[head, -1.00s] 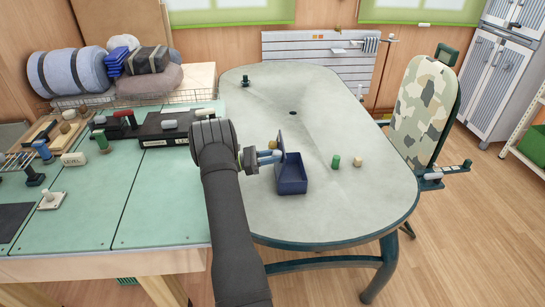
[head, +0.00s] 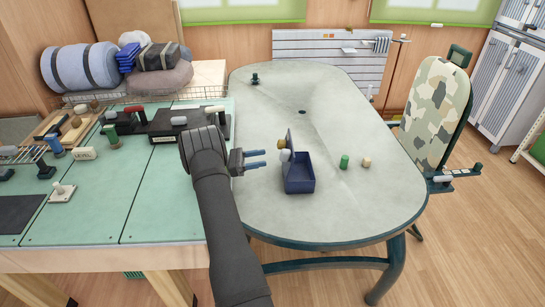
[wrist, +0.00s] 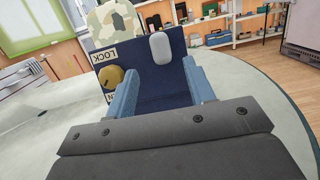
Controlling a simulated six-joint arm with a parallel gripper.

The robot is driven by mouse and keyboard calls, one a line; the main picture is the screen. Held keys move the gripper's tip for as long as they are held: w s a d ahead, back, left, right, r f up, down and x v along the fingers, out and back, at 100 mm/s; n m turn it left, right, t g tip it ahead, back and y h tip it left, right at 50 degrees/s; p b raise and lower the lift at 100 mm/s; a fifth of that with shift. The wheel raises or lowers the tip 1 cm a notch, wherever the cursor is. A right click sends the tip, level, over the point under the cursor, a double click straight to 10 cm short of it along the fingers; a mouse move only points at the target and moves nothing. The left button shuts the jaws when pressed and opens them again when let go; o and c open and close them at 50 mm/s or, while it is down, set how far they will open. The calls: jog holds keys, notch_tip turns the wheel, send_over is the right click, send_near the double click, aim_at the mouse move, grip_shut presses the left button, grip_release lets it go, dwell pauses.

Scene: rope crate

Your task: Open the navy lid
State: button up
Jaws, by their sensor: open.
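The navy box (head: 299,185) stands on the grey-green oval table, its top open. Its navy lid (head: 290,138) stands up on the box's far left side, roughly upright. A white handle (head: 285,155) and a yellow knob (head: 281,148) stick out from the lid's left face. In the wrist view the lid (wrist: 165,85) faces me, with the white handle (wrist: 159,46), the yellow knob (wrist: 112,78) and a "LOCK" label. My gripper (head: 260,159) is open and empty, left of the lid and apart from it, fingers pointing right toward it.
A green peg (head: 344,162) and a tan peg (head: 367,162) stand right of the box. A dark knob (head: 255,79) stands at the table's far left. The green workbench (head: 90,205) at left holds several fixtures.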

jog(key=a, duration=0.3)
jog(key=shift+a+f, duration=0.25)
jog(key=shift+f, duration=0.05)
jog(key=shift+c, duration=0.4)
